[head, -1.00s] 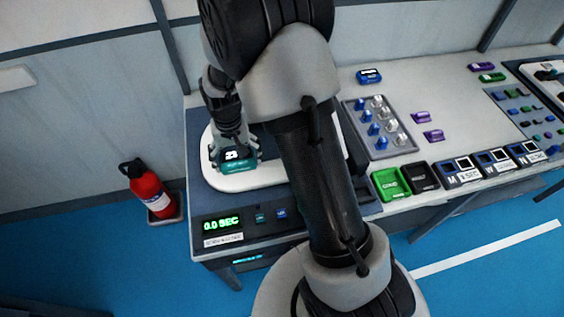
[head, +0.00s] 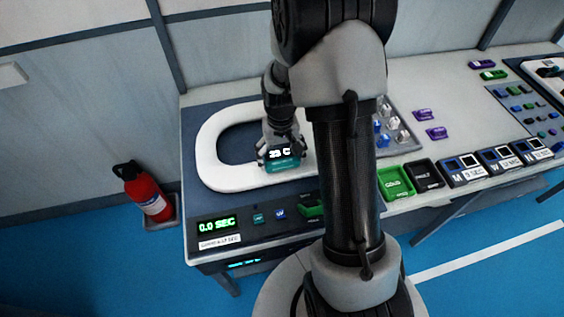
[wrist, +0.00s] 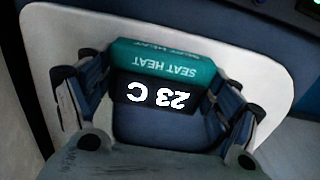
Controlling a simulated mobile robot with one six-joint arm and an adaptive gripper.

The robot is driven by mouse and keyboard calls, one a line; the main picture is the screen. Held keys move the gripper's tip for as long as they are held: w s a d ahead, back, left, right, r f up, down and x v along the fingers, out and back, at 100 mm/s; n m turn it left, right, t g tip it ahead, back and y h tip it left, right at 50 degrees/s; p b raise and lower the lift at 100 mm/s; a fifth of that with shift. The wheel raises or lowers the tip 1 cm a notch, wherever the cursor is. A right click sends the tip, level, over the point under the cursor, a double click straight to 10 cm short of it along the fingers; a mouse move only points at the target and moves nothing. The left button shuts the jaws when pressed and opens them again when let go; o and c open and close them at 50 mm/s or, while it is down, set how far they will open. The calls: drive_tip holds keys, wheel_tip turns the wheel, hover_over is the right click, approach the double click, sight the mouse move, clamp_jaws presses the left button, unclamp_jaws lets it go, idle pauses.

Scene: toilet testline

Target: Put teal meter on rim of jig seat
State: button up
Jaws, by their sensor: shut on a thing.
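The teal meter (head: 282,164) has a black display reading "23 C"; the wrist view shows it upside down with "SEAT HEAT" on its teal part (wrist: 165,64). My gripper (head: 279,155) is shut on the meter, with one finger on each side of it (wrist: 158,95). The jig seat (head: 208,150) is a white oval ring lying on the dark bench top. In the head view the meter is over the seat's front right rim. In the wrist view the white rim (wrist: 75,28) spreads behind and around the meter. I cannot tell whether the meter touches the rim.
A panel with a green "0.0 SEC" display (head: 217,226) runs along the bench front. My arm hides part of the bench right of the seat. Green (head: 395,181) and black (head: 427,174) trays stand further right. A red fire extinguisher (head: 146,190) stands left of the bench.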

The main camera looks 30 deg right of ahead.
wheel_tip(320, 180, down, 2)
drive_tip(key=shift+f+b, duration=0.1)
drive_tip(key=shift+b, duration=0.2)
drive_tip(key=shift+d+f, duration=0.15)
drive_tip(key=shift+r, duration=0.2)
drive_tip(key=shift+f, duration=0.25)
drive_tip(key=o, duration=1.2)
drive_tip(key=shift+c, duration=0.2)
drive_tip(key=shift+r, duration=0.15)
